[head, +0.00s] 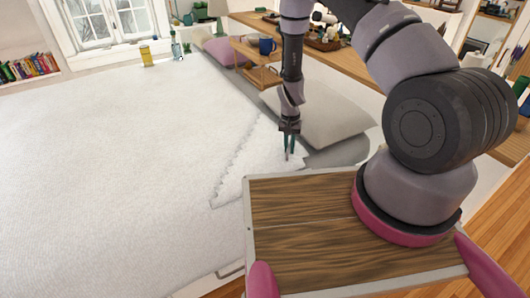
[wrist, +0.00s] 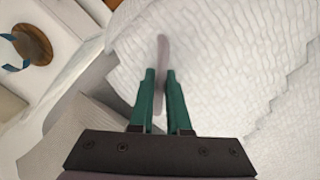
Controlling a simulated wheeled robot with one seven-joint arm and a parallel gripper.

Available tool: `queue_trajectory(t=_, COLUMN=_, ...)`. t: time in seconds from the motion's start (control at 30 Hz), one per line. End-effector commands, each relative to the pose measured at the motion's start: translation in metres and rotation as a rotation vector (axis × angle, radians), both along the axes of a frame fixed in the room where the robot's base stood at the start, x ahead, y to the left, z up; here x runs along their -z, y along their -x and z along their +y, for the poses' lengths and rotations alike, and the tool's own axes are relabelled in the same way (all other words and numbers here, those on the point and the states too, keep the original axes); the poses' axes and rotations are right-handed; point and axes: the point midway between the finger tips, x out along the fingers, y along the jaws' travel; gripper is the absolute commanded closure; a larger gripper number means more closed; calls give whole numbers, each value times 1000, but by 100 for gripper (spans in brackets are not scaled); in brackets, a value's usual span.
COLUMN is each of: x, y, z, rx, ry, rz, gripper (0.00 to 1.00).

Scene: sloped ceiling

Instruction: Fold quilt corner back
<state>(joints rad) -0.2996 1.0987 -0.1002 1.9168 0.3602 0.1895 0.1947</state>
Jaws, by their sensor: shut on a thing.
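A white textured quilt (head: 120,150) covers most of the bed and fills the right of the wrist view (wrist: 230,45). Its corner near me is turned back as a triangular flap (head: 250,160) with scalloped edges, lying over the quilt's right side. My gripper (head: 289,154) points down at the right part of this flap. In the wrist view the green fingers (wrist: 160,75) are close together on a thin, raised greyish fold of the quilt. The exact end of the corner between the fingers is hard to make out.
A grey pillow (head: 325,115) lies just behind and right of my gripper, on a grey sheet. A wooden bedside shelf (head: 262,76) with a blue mug (head: 267,46) stands beyond it. A purple cushion (head: 221,50) is at the back. The quilt's left expanse is clear.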

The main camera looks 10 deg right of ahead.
Motion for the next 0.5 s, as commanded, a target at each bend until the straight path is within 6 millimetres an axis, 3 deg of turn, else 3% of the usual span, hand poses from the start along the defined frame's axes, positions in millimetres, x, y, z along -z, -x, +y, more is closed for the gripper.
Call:
queue_trajectory(t=0.33, x=-8, y=-4, z=2, rx=0, ry=5, rz=-4, gripper=100)
queue_trajectory(t=0.5, x=-23, y=-8, z=8, rx=-5, ry=20, rz=-2, gripper=100)
